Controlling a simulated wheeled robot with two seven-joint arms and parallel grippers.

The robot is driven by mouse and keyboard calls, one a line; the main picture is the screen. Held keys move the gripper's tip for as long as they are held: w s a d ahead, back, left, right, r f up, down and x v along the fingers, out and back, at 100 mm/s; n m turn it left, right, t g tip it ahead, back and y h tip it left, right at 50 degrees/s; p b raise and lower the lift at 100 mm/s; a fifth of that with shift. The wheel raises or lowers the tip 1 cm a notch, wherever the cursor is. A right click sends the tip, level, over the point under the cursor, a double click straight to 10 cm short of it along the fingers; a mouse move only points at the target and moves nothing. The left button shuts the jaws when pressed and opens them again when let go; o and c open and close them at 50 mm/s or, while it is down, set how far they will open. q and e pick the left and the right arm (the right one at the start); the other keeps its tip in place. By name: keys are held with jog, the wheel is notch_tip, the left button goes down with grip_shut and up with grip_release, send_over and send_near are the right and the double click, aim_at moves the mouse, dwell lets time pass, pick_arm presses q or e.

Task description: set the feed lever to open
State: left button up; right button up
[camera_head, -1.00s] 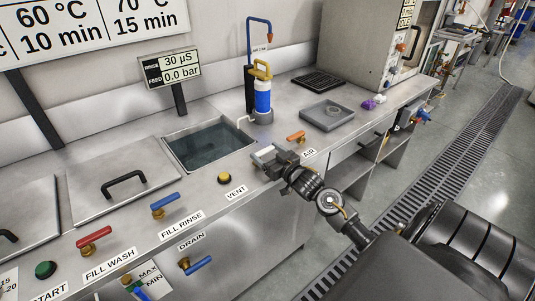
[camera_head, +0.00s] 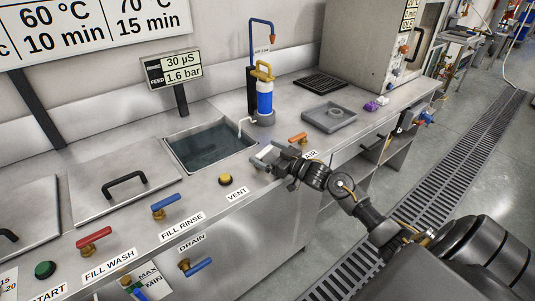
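My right gripper (camera_head: 266,155) is low over the front of the steel worktop, between the yellow VENT button (camera_head: 225,179) and the orange AIR lever (camera_head: 299,138). Its fingers look apart, with a pale gap between them. I see no lever labelled feed; the gripper and wrist cover that part of the worktop, so one may be hidden there. I cannot tell whether the fingers touch anything. The display (camera_head: 173,69) on its post reads 30 µS and, beside FEED, 1.6 bar. My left gripper is not in view.
A water-filled basin (camera_head: 165,147) is left of the gripper. Behind stands a blue and yellow cartridge (camera_head: 264,98); a grey tray (camera_head: 329,117) is to the right. Red FILL WASH (camera_head: 94,237), blue FILL RINSE (camera_head: 165,204) and blue DRAIN (camera_head: 198,265) levers are at the left front.

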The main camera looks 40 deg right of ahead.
jog(key=shift+s+d, duration=0.1)
jog(key=shift+s+d+f, duration=0.1)
jog(key=shift+s+d, duration=0.05)
jog(key=shift+s, duration=0.15)
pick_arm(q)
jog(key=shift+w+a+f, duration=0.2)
pick_arm(e)
jog(key=v, duration=1)
